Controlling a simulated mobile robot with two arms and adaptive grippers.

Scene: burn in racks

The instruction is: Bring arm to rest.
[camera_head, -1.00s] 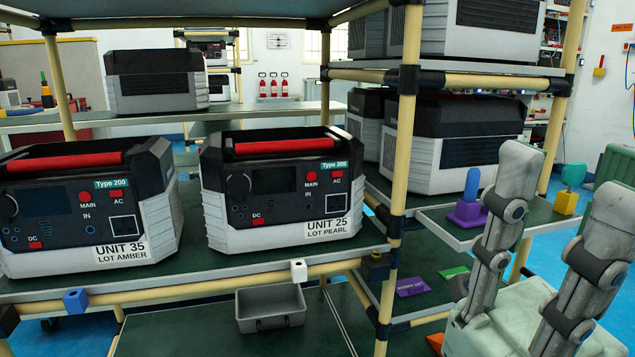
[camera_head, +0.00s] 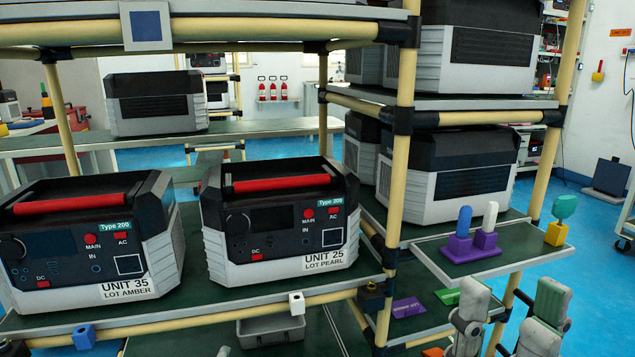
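My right gripper (camera_head: 513,298) shows at the bottom right, its grey fingers pointing up and spread apart with nothing seen between them. Its lower part is cut off by the picture's edge. It is in front of and below a small side shelf (camera_head: 440,262).
Two power units, UNIT 35 (camera_head: 85,245) and UNIT 25 (camera_head: 280,225), stand on the rack shelf. A purple holder (camera_head: 472,247) with a blue and a white stick and a yellow block (camera_head: 556,234) with a green-topped piece stand on the side shelf. Rack posts (camera_head: 398,190) are close by.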

